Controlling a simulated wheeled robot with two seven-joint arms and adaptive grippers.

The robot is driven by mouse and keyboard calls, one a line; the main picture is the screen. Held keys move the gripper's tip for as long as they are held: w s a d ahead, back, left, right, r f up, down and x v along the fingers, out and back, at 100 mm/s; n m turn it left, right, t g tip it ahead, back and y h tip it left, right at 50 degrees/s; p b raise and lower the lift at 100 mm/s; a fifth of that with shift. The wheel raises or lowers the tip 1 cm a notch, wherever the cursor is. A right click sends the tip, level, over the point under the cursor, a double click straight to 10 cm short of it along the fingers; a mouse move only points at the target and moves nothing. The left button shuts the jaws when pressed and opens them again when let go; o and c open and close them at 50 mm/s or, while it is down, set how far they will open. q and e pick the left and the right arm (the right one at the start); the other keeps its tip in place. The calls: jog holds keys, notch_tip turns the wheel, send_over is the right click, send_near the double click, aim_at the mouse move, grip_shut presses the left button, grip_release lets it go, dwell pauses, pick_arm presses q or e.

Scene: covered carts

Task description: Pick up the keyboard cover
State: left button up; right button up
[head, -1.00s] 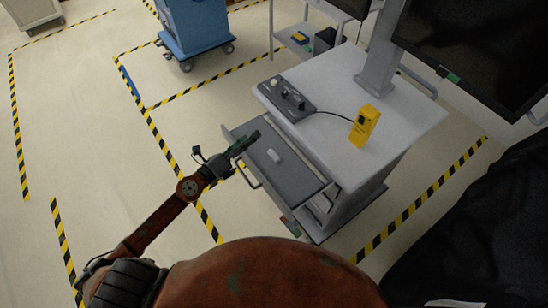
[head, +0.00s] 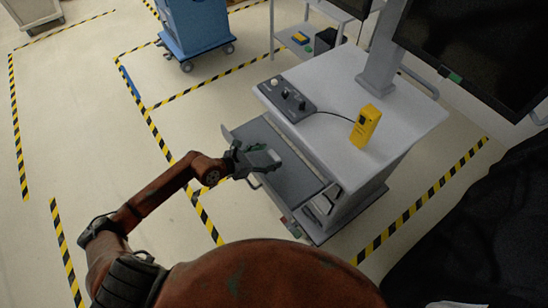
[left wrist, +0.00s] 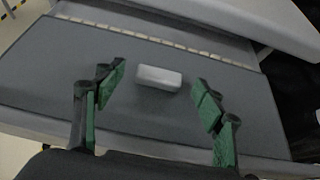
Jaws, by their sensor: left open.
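The keyboard cover (head: 299,180) is a flat dark grey panel on the pulled-out tray at the cart's front. It also fills much of the left wrist view (left wrist: 60,85). A pale block-shaped handle (left wrist: 158,77) stands on it. My left gripper (left wrist: 159,78) is open, with its green-padded fingers on either side of the handle, apart from it. In the head view the left gripper (head: 262,158) is over the cover's left part and partly hides the handle. My right gripper is not in view.
The cart top (head: 322,130) holds a grey control box (head: 287,95) and a yellow handheld device (head: 365,126) joined by a cable. A monitor (head: 480,50) rises at right. A pale strip (left wrist: 160,40) runs along the cover's far edge.

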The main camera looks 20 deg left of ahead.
pick_arm(q)
jog(key=shift+x, duration=0.8)
jog(key=shift+c, duration=0.2)
jog(key=c, duration=1.4)
jog(key=shift+r, duration=0.1)
